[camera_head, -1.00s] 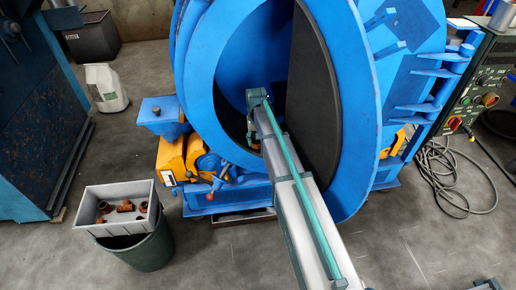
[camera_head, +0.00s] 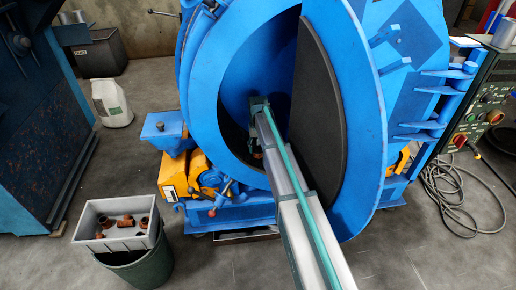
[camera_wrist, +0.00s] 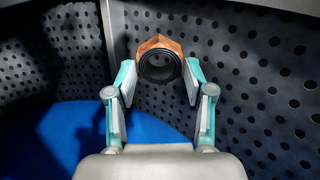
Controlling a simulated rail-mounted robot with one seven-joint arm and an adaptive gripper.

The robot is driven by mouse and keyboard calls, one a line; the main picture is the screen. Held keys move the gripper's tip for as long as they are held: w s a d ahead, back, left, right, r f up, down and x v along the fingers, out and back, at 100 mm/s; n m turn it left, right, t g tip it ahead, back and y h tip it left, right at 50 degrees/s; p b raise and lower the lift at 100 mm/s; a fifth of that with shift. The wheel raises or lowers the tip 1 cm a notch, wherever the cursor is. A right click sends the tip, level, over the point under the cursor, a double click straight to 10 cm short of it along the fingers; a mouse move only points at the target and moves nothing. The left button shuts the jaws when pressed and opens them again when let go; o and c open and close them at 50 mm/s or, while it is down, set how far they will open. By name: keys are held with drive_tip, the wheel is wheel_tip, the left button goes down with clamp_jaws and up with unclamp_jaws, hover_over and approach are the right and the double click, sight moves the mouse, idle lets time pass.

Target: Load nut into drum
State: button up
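The nut (camera_wrist: 160,43) is a copper-coloured ring with a black inner wall, seen end-on in the wrist view. The nut appears held clear of these surfaces.
A dark round door panel (camera_head: 320,100) stands close right of my arm. A grey box (camera_head: 90,235) with several copper fittings rests on a green bin (camera_head: 140,265) at lower left. A control panel (camera_head: 475,115) and loose cables (camera_head: 455,205) are at right.

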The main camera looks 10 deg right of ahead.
drive_tip(key=o, duration=0.3)
wheel_tip(320, 180, up, 12)
idle(0.7)
drive_tip(key=s+a+r+p, duration=0.1)
drive_tip(key=s+r+p, duration=0.2)
drive_tip(key=s+p, duration=0.6)
drive_tip(key=s, duration=1.7)
drive_tip(key=shift+a+p, duration=0.15)
drive_tip(key=shift+p, duration=0.2)
drive_tip(key=shift+w, duration=0.1)
